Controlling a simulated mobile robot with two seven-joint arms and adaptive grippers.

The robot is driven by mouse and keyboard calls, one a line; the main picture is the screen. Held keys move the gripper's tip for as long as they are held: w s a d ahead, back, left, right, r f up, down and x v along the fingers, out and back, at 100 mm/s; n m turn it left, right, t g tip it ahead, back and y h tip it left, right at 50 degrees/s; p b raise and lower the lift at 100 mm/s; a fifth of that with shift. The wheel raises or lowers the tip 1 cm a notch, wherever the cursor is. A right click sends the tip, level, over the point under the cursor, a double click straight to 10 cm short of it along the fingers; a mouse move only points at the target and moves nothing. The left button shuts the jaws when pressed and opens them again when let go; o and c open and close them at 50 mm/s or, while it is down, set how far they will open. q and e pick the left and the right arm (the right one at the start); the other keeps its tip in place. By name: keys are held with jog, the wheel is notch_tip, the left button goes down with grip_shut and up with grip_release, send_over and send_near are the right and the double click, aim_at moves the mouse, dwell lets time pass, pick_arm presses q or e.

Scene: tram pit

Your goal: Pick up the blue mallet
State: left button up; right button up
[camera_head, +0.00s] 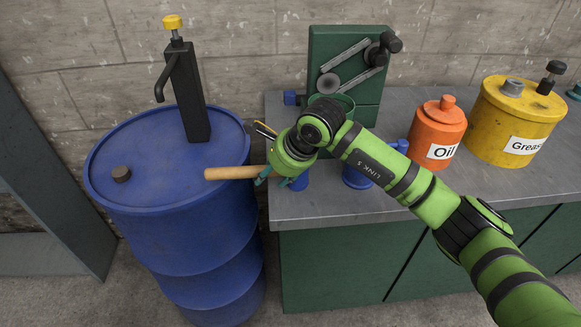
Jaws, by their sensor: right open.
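A light wooden handle (232,173), apparently the blue mallet's, sticks out to the left past the counter's edge, toward the blue drum. A small blue part (300,182) shows just under my right gripper and may be the mallet's head. The wrist and gripper hide most of it. My right gripper (268,162) is open at the handle's right end, over the counter's left edge. I cannot tell whether its fingers touch or surround the handle. My left gripper is not in view.
A blue drum (180,235) with a black hand pump (186,95) stands left of the grey counter (325,210). An orange oil can (440,132) and yellow grease can (515,120) stand at right. A green machine (345,65) is behind my wrist. Another blue object (357,178) sits under my arm.

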grip_shut()
jog(key=shift+r, duration=0.1)
jog(key=shift+w+r, duration=0.1)
jog(key=shift+r, duration=0.2)
notch_tip(320, 180, up, 9)
jog(key=shift+r+b, duration=0.15)
jog(key=shift+b, duration=0.85)
